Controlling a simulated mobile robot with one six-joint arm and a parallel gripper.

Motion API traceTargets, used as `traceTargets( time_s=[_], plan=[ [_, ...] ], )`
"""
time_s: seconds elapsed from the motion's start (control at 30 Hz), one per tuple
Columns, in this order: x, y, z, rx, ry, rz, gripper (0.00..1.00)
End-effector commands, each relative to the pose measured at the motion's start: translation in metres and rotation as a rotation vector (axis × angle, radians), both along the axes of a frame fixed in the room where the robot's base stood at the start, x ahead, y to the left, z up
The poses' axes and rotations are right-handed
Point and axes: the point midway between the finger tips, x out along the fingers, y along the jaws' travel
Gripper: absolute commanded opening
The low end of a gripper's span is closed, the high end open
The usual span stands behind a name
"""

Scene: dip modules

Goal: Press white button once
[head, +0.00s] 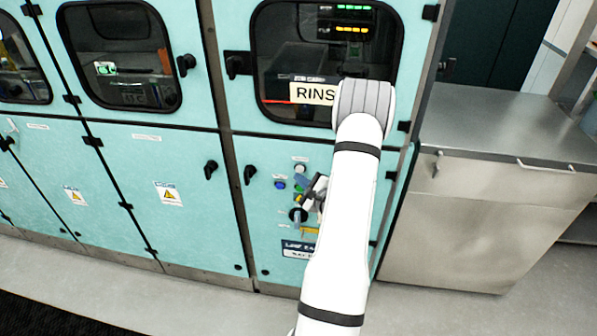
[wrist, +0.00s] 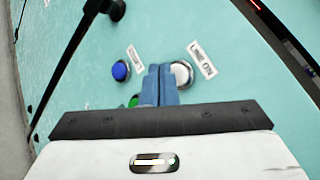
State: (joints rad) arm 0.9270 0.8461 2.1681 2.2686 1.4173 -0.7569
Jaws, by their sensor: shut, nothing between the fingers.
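The white button (head: 300,168) is on the turquoise panel under the RINSE sign, at the top of a group of controls. In the wrist view the white button (wrist: 183,73) sits by a LINE ON label, just right of my fingertips, which cover its left edge. My gripper (wrist: 160,72) has its two blue fingers shut together and empty, pointing at the panel. In the head view my gripper (head: 300,181) is at the controls, just below the white button. I cannot tell whether the fingertips touch the button or panel.
A blue button (wrist: 121,71) is left of the fingers; a green button (wrist: 134,101) is partly hidden below them. A black door handle (head: 250,174) is left of the controls. A dark round knob (head: 297,215) is below. A steel counter (head: 500,130) stands at right.

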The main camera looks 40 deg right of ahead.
Motion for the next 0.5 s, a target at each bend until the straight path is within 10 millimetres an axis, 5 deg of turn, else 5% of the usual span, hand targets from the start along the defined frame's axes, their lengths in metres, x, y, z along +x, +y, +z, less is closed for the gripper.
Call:
traceTargets(
  time_s=[0.5],
  plan=[
    [0.0062,-0.0065,-0.0003,-0.001,-0.001,0.000,0.00]
  ],
)
